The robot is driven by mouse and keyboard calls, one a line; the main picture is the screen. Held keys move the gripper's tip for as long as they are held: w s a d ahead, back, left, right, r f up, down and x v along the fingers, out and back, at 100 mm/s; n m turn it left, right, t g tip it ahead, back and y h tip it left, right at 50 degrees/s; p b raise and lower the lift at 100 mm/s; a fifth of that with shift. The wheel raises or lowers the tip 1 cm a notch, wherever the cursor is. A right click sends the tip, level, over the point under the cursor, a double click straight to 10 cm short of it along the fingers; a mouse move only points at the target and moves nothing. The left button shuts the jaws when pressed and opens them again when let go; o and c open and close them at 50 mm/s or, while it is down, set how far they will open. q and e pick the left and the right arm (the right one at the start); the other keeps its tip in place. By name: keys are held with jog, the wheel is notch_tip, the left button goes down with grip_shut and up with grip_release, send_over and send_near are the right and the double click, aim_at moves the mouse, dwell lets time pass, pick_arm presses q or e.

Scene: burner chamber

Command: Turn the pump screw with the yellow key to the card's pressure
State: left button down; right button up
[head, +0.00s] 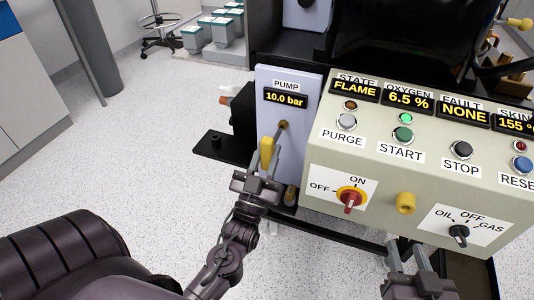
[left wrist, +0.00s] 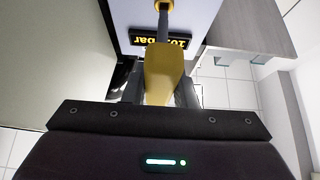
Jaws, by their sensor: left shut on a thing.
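The pump panel (head: 302,82) is a pale plate with a display (head: 285,98) reading 10.0 bar. The pump screw (head: 284,125) is a small brownish spot below the display. My left gripper (head: 264,165) is shut on the yellow key (head: 266,148) just in front of the panel. In the left wrist view the key's yellow handle (left wrist: 164,75) is between the fingers and its grey shaft points at the panel. My right gripper (head: 407,258) is open and empty at the bottom right. No pressure card is readable in view.
The sloped control console (head: 330,140) stands right of the panel, with PURGE, START and STOP buttons, a red ON/OFF switch (head: 350,198), a yellow knob (head: 405,203) and an OIL/GAS selector (head: 459,234). A black ledge (head: 215,148) juts out left of the panel. Open floor lies left.

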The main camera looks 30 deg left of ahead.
pick_arm(q)
jog(key=shift+r+p, duration=0.1)
jog(key=shift+p, duration=0.2)
jog(key=shift+w, duration=0.25)
jog(key=shift+w+a, duration=0.25)
jog(key=shift+w, duration=0.6)
jog(key=shift+m, duration=0.3)
jog(key=shift+m+h+p, duration=0.65)
jog(key=shift+m+h, duration=0.85)
jog(key=shift+m, duration=0.1)
jog(key=shift+m+t+h+p, duration=0.3)
jog(key=shift+m+h+p, duration=0.25)
jog(key=shift+m, duration=0.25)
jog(key=shift+m+h, duration=0.35)
jog(key=shift+m, duration=0.15)
jog(key=shift+m+h+p, duration=0.3)
jog(key=shift+m+h, duration=0.1)
jog(key=shift+m, duration=0.1)
